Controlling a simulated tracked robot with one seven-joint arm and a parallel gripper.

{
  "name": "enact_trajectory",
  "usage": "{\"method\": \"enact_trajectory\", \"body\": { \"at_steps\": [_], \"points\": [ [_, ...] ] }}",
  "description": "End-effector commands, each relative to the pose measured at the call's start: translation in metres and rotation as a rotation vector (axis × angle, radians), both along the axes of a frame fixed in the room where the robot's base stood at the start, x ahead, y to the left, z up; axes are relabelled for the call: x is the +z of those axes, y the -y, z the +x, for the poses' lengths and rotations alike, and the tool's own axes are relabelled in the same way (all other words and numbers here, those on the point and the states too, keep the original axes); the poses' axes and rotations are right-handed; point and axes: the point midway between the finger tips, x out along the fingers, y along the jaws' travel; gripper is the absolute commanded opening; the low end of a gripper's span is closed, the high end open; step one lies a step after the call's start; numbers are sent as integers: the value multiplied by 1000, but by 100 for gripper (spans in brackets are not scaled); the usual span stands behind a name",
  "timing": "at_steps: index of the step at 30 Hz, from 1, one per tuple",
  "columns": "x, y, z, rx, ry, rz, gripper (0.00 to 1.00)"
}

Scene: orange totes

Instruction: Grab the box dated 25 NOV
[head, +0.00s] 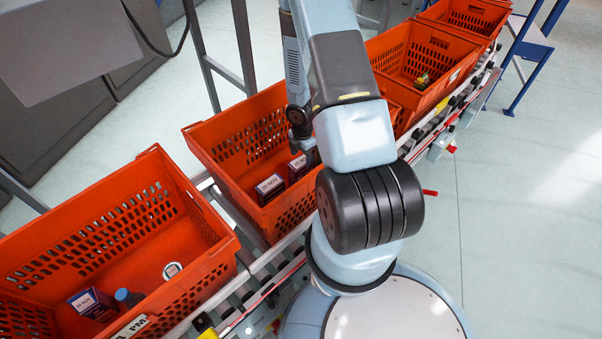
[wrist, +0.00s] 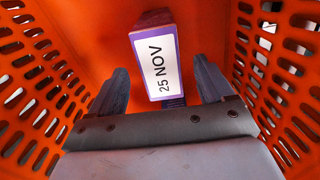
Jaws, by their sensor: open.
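In the wrist view, a purple box (wrist: 157,62) with a white label reading 25 NOV stands in an orange tote, its label toward the camera. My gripper (wrist: 163,82) is open, one finger on each side of the box's near part, with gaps to it. In the head view, my gripper (head: 302,138) reaches down into the middle orange tote (head: 205,134). Two labelled boxes show there: one (head: 299,166) just under my gripper and another (head: 270,188) to its left and nearer. Their dates are too small to read surely in the head view.
The left tote (head: 62,212) holds a labelled box (head: 90,303), a blue-capped bottle (head: 128,297) and a round-topped item (head: 172,270). Further totes (head: 415,95) stand along the conveyor to the right. The perforated tote walls (wrist: 40,70) rise on both sides of my gripper.

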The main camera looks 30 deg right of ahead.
Motion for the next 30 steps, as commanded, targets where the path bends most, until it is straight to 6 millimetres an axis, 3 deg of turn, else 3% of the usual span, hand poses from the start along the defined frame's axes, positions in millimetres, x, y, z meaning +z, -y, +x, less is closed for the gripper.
{"method": "enact_trajectory", "body": {
  "at_steps": [9,21,30],
  "points": [
    [-36,-3,-1,1,-3,0,81],
    [-45,-3,0,0,-1,0,81],
    [-45,-3,-1,0,-1,0,54]
  ]
}}
